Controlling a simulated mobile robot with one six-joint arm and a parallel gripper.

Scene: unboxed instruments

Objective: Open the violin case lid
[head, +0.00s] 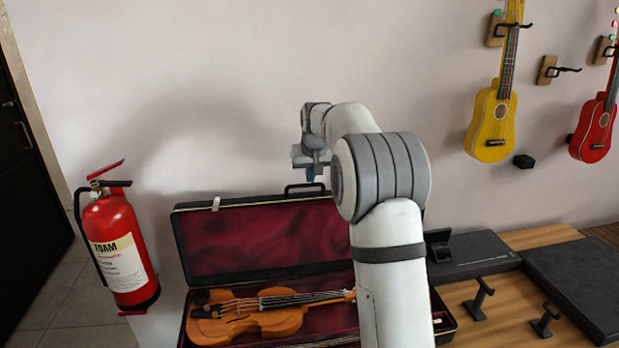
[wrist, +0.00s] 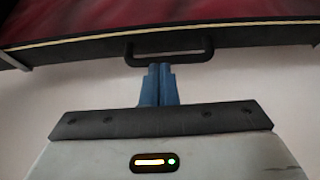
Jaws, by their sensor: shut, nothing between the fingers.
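The violin case (head: 183,240) stands open on the table, its lid (head: 270,245) raised toward the wall and showing dark red lining. An orange-brown violin (head: 265,318) lies in the lower half, partly hidden by my arm. A black handle (head: 292,187) is on the lid's upper edge; in the wrist view the handle (wrist: 205,52) spans above my fingertips. My gripper (head: 310,177) is just above the lid's edge by the handle. Its blue fingers (wrist: 158,72) are together and empty; I cannot tell whether they touch the handle.
A red fire extinguisher (head: 118,245) stands left of the case. A black flat case (head: 472,256) and dark stands (head: 477,300) are on the wooden table at right. Yellow (head: 492,125) and red (head: 597,128) ukuleles hang on the wall. The wall is close behind the lid.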

